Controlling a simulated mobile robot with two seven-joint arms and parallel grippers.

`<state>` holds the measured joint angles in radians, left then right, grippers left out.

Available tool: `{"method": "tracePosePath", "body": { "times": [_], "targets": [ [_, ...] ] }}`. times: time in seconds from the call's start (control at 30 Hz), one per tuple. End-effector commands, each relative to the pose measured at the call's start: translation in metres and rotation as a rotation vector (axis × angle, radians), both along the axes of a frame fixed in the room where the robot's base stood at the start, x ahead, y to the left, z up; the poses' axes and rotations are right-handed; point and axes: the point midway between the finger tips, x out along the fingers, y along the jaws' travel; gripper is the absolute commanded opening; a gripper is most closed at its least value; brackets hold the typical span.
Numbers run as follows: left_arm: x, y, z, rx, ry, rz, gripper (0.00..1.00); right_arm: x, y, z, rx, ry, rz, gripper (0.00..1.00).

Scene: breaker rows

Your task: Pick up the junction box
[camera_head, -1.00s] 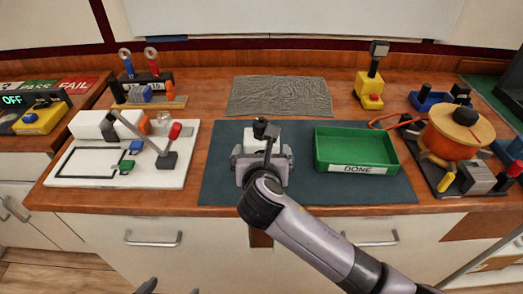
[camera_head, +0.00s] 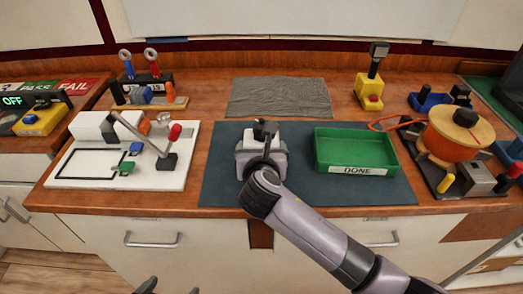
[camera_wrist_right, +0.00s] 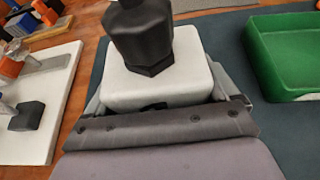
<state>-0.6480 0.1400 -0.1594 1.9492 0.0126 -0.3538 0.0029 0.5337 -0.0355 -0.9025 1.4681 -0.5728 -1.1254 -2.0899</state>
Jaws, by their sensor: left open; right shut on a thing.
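The junction box (camera_head: 245,146) is a white block with a black knob-like fitting on top. It is on or just above the dark blue mat (camera_head: 222,180); I cannot tell if it touches. My right gripper (camera_head: 262,160) reaches it from the front and is shut on it. In the right wrist view the white box (camera_wrist_right: 130,90) sits between the fingers, its black fitting pointing up; its lower part is hidden by the gripper. My left gripper (camera_head: 171,289) is open and empty at the bottom edge, with only its dark tips showing, well in front of the counter.
A green tray (camera_head: 352,169) marked DONE stands right of the box on the mat. A white board (camera_head: 90,177) with parts and a lever is to the left. A grey ribbed mat (camera_head: 278,98) lies behind. An orange spool (camera_head: 452,137) stands at the right.

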Motion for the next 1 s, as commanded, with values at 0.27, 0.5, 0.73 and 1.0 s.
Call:
{"method": "tracePosePath", "body": {
  "times": [0.27, 0.5, 0.73, 1.0],
  "targets": [
    [0.0, 0.0, -0.001, 0.0, 0.0, 0.0, 1.0, 0.001, 0.001, 0.022, 0.004, -0.007, 0.0, 0.38],
    [0.0, 0.0, -0.001, 0.0, 0.0, 0.0, 1.0, 0.001, 0.001, 0.078, 0.006, -0.012, 0.002, 0.38],
    [0.0, 0.0, -0.002, 0.0, 0.0, 0.0, 1.0, 0.001, 0.001, 0.144, 0.004, -0.011, 0.002, 0.38],
    [0.0, 0.0, -0.002, 0.0, 0.0, 0.0, 1.0, 0.0, 0.0, 0.19, 0.002, -0.006, 0.0, 0.38]
  ]
}}
